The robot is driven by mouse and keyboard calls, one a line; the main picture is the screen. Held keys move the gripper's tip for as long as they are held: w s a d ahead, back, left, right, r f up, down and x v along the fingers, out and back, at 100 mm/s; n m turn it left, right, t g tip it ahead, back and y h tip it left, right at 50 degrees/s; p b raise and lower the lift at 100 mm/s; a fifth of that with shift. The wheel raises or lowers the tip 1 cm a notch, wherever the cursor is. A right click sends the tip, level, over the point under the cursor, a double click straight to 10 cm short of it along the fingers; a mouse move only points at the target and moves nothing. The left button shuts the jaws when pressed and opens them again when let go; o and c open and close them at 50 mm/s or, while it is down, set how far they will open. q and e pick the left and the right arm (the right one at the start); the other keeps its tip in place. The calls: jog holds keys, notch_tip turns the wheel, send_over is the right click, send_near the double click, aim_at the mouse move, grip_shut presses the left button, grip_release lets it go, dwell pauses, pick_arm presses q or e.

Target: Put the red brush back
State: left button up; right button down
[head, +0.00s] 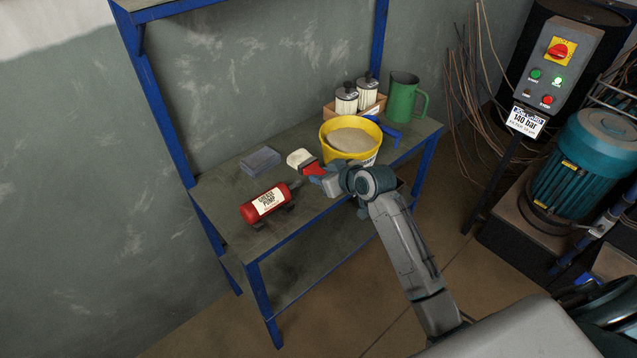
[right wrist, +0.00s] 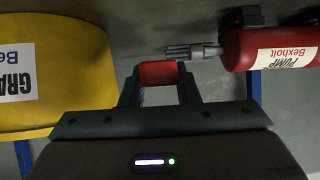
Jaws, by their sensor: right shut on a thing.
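The red brush (head: 299,158) has pale bristles and a red handle. My right gripper (head: 321,174) is shut on its red handle, just left of the yellow bucket, with the bristles pointing left and away from me. In the right wrist view the red handle (right wrist: 158,73) shows between the two fingers (right wrist: 158,82); the bristles are hidden there. From the head view I cannot tell whether the brush touches the bench. My left gripper is not in view.
The blue-framed bench (head: 235,184) holds a yellow bucket (head: 327,149) of pale grey material, a red grease pump (head: 254,209), a grey-blue block (head: 260,161), a green jug (head: 401,98) and two white canisters in a carton (head: 371,108). Bare bench top shows between block and pump.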

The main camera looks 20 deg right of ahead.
jog(key=shift+w+f, duration=0.2)
jog(key=shift+f, duration=2.1)
jog(key=shift+a, duration=0.1)
jog(key=c, duration=1.1)
grip_release()
jog(key=shift+f, duration=0.1)
